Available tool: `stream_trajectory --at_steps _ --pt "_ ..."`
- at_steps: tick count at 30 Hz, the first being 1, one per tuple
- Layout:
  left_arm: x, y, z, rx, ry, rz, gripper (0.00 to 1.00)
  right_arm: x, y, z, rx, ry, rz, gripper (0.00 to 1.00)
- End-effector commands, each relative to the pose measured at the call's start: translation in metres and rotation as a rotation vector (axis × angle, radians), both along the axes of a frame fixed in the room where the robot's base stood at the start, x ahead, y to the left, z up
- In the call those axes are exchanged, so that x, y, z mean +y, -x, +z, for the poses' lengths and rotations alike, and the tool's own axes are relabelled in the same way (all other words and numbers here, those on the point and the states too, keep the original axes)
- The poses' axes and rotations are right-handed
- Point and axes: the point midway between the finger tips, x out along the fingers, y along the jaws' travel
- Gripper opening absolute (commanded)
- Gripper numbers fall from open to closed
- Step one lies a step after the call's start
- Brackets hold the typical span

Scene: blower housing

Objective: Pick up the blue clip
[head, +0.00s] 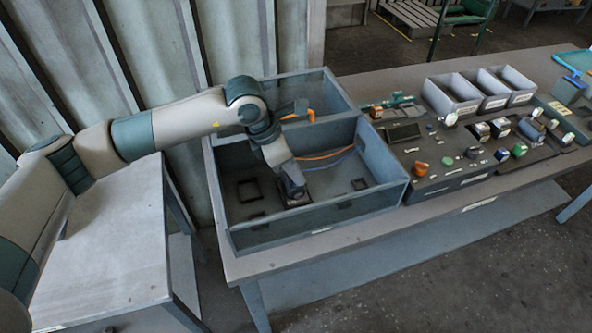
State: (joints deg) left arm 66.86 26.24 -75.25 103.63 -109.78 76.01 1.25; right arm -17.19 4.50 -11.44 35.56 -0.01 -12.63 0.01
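My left arm comes in from the left and bends down into the grey-blue open housing box (385,197) on the bench. My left gripper (294,194) points down inside it, close to its floor, beside a dark square piece (250,190). The fingertips are small and dark, so I cannot tell if they are open or hold anything. I cannot make out a blue clip for certain; one near the fingertips would be hidden by the gripper. Small blue parts (501,155) show on the dark board to the right. My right gripper is not in view.
Orange and blue cables (328,156) run inside the box. A second bin (335,95) stands behind it. The dark parts board (455,178), pale bins (452,96) and a teal tray (578,60) fill the bench to the right. The box walls surround the gripper.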

Motion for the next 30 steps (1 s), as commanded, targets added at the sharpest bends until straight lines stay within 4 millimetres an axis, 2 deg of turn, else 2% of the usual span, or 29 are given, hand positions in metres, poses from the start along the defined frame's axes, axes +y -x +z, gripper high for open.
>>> stream_trajectory --at_steps 6,18,21,30 --pt "-0.0037 -0.0013 -0.0109 0.000 0.000 0.001 0.22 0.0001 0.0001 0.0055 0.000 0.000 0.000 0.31" --pt "-0.0037 -0.0013 -0.0108 0.000 0.000 0.001 0.22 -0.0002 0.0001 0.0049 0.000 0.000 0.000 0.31" --pt "-0.0036 -0.0014 -0.0107 0.000 0.000 0.001 0.04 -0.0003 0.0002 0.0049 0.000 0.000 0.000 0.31" --pt "-0.0036 -0.0014 -0.0104 0.000 0.001 0.001 0.04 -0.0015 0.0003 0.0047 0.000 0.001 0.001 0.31"
